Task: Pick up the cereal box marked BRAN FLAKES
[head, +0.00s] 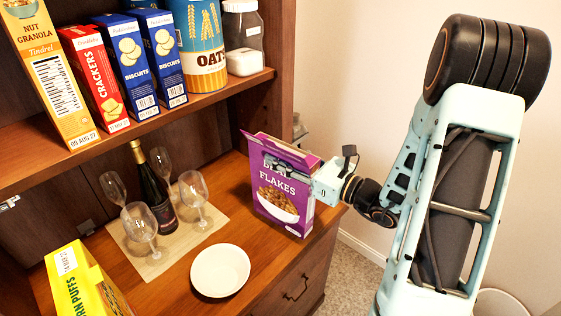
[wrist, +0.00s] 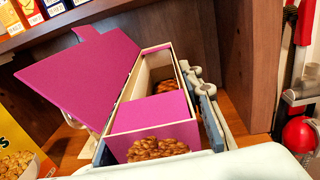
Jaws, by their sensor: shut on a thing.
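The purple BRAN FLAKES box (head: 278,208) stands upright at the right end of the wooden counter. My gripper (head: 292,168) is shut on its upper part, with a finger across the printed front that hides part of the word BRAN. In the wrist view the same box (wrist: 155,118) lies between my fingers. Its top is open, with a large purple flap (wrist: 80,75) raised to the left and cereal showing inside. I cannot tell whether its base touches the counter.
Wine glasses (head: 193,190) and a dark bottle (head: 155,190) stand on a mat (head: 150,268) left of the box. A white plate (head: 220,270) lies in front. A yellow CORN PUFFS box (head: 85,285) is at front left. A shelf (head: 215,100) with boxes and jars hangs above.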

